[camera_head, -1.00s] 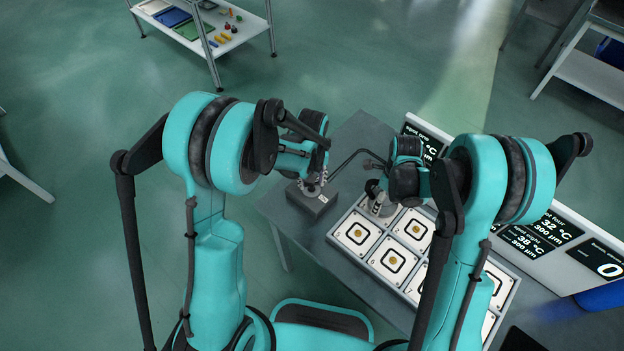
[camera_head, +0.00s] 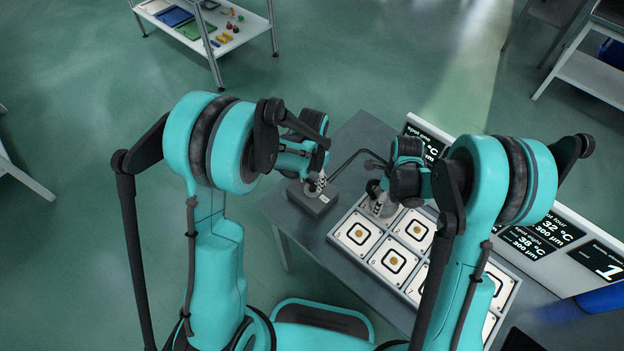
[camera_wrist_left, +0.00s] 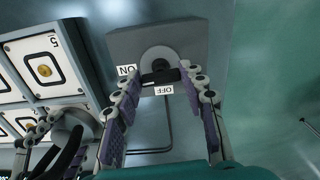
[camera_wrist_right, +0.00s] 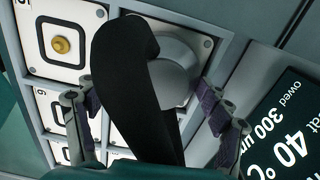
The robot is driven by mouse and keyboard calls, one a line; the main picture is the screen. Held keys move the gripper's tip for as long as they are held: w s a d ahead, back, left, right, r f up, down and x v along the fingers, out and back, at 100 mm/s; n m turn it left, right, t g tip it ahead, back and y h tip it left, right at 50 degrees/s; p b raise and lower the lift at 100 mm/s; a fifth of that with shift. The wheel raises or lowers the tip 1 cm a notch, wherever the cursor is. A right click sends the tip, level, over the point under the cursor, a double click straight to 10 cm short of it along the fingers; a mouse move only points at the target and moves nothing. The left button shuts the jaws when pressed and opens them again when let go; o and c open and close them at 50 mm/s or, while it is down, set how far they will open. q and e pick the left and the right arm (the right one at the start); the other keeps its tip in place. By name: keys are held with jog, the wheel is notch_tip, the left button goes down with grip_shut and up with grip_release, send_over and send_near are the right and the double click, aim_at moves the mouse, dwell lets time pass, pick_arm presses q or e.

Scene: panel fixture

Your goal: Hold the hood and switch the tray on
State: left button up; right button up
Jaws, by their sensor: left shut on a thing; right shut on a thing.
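The grey switch box (camera_head: 311,203) stands on the table. In the left wrist view, the switch box (camera_wrist_left: 205,45) has a round disc with a black lever (camera_wrist_left: 160,76) and ON and OFF labels. My left gripper (camera_head: 319,184) is shut on the lever, also seen in the left wrist view (camera_wrist_left: 162,98). The hood (camera_head: 383,207), a grey round cap on a bent black arm, is over a corner of the tray (camera_head: 374,249). My right gripper (camera_head: 376,190) is shut on the hood (camera_wrist_right: 178,82); its fingers flank it in the right wrist view (camera_wrist_right: 150,108).
The tray carries several white plates with black square rings and gold centres. My right arm hides part of the tray. A shelf rack (camera_head: 205,30) stands away at upper left.

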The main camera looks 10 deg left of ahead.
aim_at(312, 182)
pick_arm(q)
jog(key=shift+m, duration=0.6)
jog(key=o, duration=1.2)
jog(key=shift+c, duration=0.2)
notch_tip(312, 182, up, 12)
